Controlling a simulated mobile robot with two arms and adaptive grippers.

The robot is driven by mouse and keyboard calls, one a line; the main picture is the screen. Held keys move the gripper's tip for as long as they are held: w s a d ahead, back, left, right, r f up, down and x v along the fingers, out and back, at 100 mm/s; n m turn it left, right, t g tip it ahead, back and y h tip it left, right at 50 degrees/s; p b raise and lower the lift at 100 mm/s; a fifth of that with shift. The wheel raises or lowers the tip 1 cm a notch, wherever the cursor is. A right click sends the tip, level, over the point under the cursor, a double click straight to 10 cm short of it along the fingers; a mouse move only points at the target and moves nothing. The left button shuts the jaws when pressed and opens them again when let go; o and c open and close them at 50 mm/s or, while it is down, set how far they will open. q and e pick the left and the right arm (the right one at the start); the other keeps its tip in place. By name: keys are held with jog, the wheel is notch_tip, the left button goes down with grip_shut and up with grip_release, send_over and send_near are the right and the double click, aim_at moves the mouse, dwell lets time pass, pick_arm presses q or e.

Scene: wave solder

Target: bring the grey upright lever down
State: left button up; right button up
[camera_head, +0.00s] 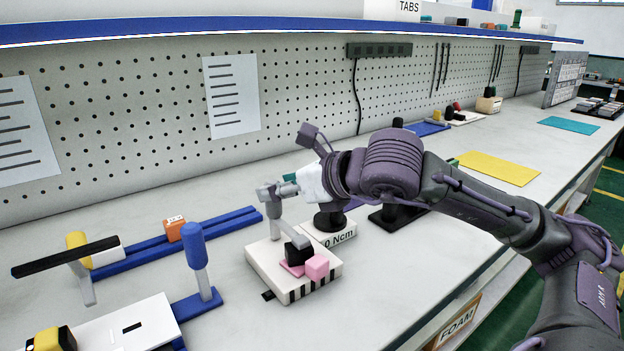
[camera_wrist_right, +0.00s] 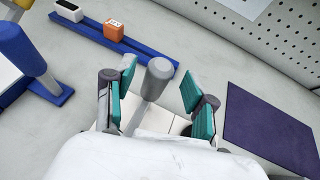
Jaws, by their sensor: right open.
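The grey upright lever (camera_head: 275,220) stands on a white base (camera_head: 262,266) with a black-and-white striped front edge. My right gripper (camera_head: 284,189) is at the height of the lever's top, reaching in from the right. In the right wrist view, the lever's rounded grey knob (camera_wrist_right: 157,76) stands between the teal finger pads of the open right gripper (camera_wrist_right: 158,95), with a gap visible on each side. The lever's foot is partly hidden in that view by a white part of my wrist. My left gripper is not in view.
A pink block (camera_head: 317,267) and a black block (camera_head: 298,249) sit on the same base. A blue-handled lever (camera_head: 195,248) stands to the left, near a blue rail (camera_head: 225,230) with an orange block (camera_head: 174,228). A pegboard wall (camera_head: 300,85) closes the back.

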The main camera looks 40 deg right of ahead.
jog(key=v, duration=1)
dwell(0.3)
dwell(0.6)
